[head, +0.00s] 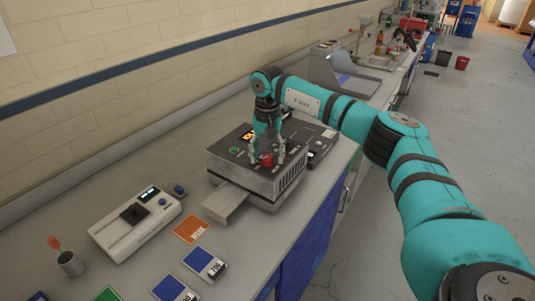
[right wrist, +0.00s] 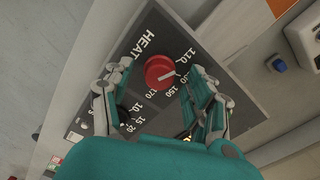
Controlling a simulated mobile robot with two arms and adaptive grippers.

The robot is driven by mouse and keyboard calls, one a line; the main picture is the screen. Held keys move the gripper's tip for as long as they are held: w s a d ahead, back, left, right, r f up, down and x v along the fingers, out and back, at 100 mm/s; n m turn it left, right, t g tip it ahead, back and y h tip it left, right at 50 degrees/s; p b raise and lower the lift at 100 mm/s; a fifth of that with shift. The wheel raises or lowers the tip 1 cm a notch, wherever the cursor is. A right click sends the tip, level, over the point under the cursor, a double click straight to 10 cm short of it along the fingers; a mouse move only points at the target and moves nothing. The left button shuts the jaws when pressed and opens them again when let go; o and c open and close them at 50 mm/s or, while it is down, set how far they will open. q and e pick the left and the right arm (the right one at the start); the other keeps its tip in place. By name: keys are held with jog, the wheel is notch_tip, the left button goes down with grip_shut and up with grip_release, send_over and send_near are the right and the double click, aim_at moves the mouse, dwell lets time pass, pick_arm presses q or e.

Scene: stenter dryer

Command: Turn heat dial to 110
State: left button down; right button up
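The stenter dryer (head: 255,180) is a grey box with a dark top panel on the bench. Its red heat dial (head: 267,160) sits near the panel's front edge. In the right wrist view the dial (right wrist: 160,70) has a white pointer mark directed roughly at 130, beside the 110 label (right wrist: 185,56). My right gripper (head: 267,153) is above the panel, pointing down. Its fingers are apart on either side of the dial, with visible gaps in the right wrist view (right wrist: 157,82). My left gripper is out of view.
A second, smaller dial with 10, 15 and 20 labels is partly hidden by a finger. A grey device (head: 345,75) stands behind.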

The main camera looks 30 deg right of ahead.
aim_at(268, 156)
notch_tip(268, 156, up, 12)
dwell(0.6)
dwell(0.5)
